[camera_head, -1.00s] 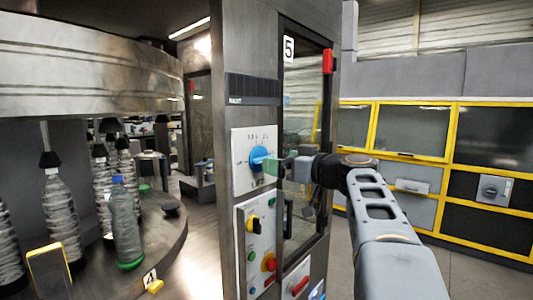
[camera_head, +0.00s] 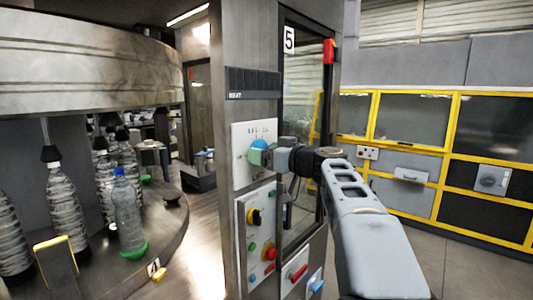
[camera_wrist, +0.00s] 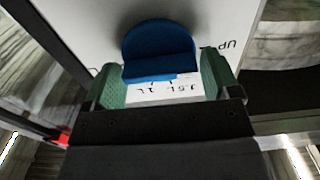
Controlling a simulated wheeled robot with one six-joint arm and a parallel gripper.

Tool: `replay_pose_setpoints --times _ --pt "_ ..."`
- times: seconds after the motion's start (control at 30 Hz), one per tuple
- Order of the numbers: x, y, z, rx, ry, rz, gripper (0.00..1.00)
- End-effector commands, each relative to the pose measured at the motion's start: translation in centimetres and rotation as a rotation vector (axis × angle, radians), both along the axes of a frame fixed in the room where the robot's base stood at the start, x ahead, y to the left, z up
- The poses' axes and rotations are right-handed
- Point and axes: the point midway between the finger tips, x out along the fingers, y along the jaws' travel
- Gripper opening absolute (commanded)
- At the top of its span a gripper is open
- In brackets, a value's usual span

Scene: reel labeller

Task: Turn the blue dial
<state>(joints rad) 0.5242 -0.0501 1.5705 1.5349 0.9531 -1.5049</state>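The blue dial (camera_head: 259,145) sits on a white panel with printed marks (camera_head: 241,172), high on the grey metal column. In the wrist view the dial (camera_wrist: 158,48) shows as a round blue knob with a straight raised grip. My gripper (camera_head: 260,156) is at the dial and partly covers it in the head view. In the wrist view its green fingers (camera_wrist: 163,82) are apart, one to each side of the dial's lower part, with gaps visible between fingers and dial. Marks reading "1.5L" and "1L" show between the fingers.
Below is a second panel with a black and yellow switch (camera_head: 254,216) and several coloured buttons. A red handle (camera_head: 298,271) and a blue handle (camera_head: 317,286) are lower right. A glass door (camera_head: 300,130) is right of the column. Bottles (camera_head: 128,215) stand on a round table at left.

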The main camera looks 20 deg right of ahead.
Motion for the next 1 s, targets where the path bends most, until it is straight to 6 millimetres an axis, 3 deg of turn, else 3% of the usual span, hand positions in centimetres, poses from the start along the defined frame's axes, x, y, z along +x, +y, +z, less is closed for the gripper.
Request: replay_pose_setpoints --times 0.33,0.67,1.0 --pt "-0.02 -0.01 0.01 0.0 0.0 0.0 0.49" --pt "-0.01 -0.03 -0.19 0.055 0.024 0.0 0.48" --pt "0.08 -0.19 -0.37 0.301 0.136 0.0 0.48"
